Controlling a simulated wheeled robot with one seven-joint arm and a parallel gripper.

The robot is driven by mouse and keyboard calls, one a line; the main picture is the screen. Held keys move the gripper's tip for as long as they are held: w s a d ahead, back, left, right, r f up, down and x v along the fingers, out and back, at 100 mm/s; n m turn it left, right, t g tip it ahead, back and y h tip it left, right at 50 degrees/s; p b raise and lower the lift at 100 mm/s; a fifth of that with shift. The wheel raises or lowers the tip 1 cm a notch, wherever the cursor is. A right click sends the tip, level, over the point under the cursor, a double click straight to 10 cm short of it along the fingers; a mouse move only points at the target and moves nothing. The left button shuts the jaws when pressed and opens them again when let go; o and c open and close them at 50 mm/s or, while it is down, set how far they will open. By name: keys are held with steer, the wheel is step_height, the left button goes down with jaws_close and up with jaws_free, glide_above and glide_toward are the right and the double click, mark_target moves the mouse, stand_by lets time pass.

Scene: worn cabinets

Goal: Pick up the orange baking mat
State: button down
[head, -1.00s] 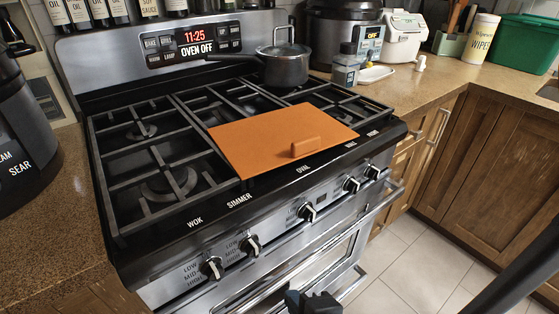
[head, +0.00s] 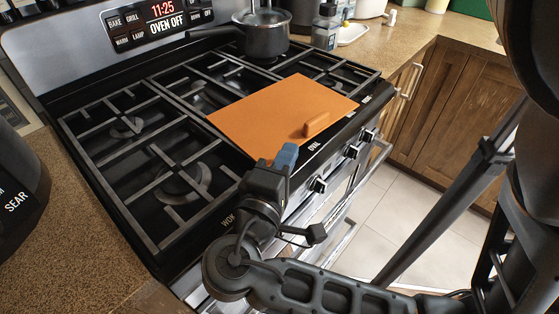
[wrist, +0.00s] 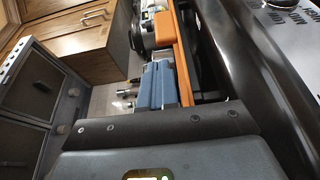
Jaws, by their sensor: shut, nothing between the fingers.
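The orange baking mat (head: 265,113) lies flat across the stove's burner grates, its near edge by the front control strip. A small raised orange handle (head: 317,124) is on it near its front right edge. My gripper (head: 284,158), with blue fingers, is shut and empty at the mat's near corner, by the stove's front edge. In the wrist view the blue fingers (wrist: 155,85) point up the picture beside the mat (wrist: 183,62), which shows edge-on as an orange strip. Whether the fingers touch the mat I cannot tell.
A lidded grey pot (head: 262,33) stands on a back burner. Iron grates (head: 130,125) surround the mat. Knobs (head: 351,151) and a handle bar line the stove's front. A black cooker (head: 20,180) stands on the left counter. The tiled floor (head: 352,240) in front is open.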

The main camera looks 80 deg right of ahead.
mark_target(311, 127)
steer(key=d, duration=0.2)
steer(key=s+d, duration=0.1)
steer(key=d, duration=0.2)
steer(key=shift+d+p, duration=0.3)
steer(key=shift+p, duration=0.05)
steer(key=shift+s, duration=0.15)
steer(key=shift+s+d+p, duration=0.4)
steer(key=shift+s+d, duration=0.1)
steer(key=shift+s, duration=0.2)
steer(key=shift+s+d, duration=0.1)
